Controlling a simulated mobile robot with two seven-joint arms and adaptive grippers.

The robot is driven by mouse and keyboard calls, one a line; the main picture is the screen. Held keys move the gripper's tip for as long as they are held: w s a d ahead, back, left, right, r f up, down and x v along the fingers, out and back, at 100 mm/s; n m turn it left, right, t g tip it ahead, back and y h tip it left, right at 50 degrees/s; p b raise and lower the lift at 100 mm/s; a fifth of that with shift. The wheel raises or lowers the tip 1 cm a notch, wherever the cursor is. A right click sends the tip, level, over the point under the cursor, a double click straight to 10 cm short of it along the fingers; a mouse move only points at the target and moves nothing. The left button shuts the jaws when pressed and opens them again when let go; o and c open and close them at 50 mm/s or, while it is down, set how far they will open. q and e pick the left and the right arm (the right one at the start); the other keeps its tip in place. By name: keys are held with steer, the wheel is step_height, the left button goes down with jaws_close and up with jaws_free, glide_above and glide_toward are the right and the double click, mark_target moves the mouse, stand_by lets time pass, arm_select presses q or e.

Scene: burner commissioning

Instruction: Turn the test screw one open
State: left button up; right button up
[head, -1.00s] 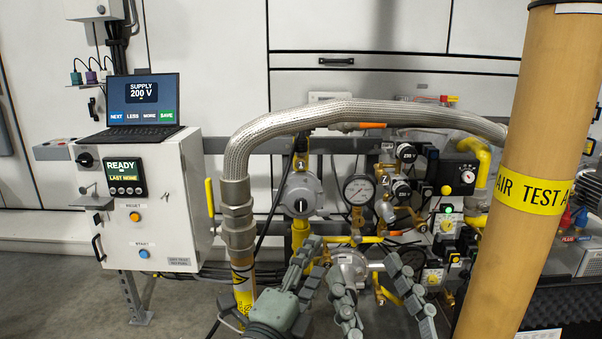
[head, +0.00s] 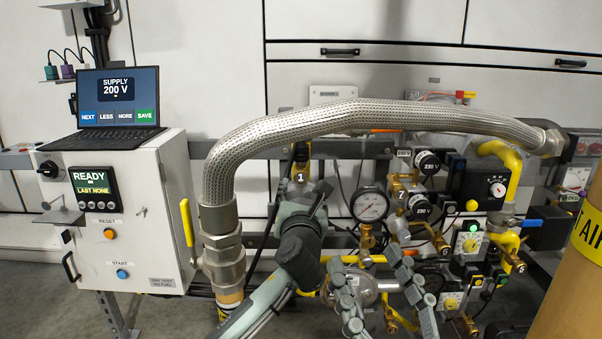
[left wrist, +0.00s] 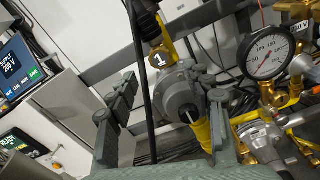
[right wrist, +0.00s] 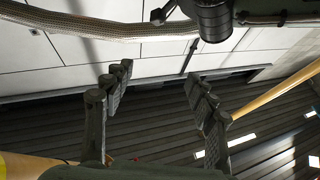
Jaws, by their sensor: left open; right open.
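A round tag marked 1 (head: 300,177) sits on a fitting above a grey round regulator body, now mostly behind my left gripper (head: 303,205) in the head view. In the left wrist view the tag (left wrist: 158,60) and the grey body (left wrist: 178,92) show clearly, with a dark slotted screw-like part (left wrist: 188,116) on its face. My left gripper (left wrist: 163,88) is open, its fingers spread to either side of that body; contact cannot be told. My right gripper (head: 378,268) is open among the lower pipework in the head view. Its fingers (right wrist: 158,88) are empty in the right wrist view.
A thick braided hose (head: 330,118) arches over the pipework. A pressure gauge (head: 369,205) and several valves stand right of the regulator. A control box (head: 140,225) with a laptop (head: 118,100) is at left, and a tan column (head: 575,285) at right.

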mark_target(301, 177)
arm_select(q)
steer(key=shift+w+r+b, duration=0.1)
steer(key=shift+w+b, duration=0.65)
steer(key=shift+w, duration=2.8)
arm_select(e)
steer(key=shift+s+d+r+t, duration=0.35)
steer(key=shift+s+r+t, duration=0.15)
steer(key=shift+r+t, duration=0.25)
steer(key=shift+s+d+r+t, duration=0.3)
steer(key=shift+s+r+t, duration=0.2)
steer(key=shift+r+t, duration=0.2)
arm_select(q)
steer(key=c, duration=1.2)
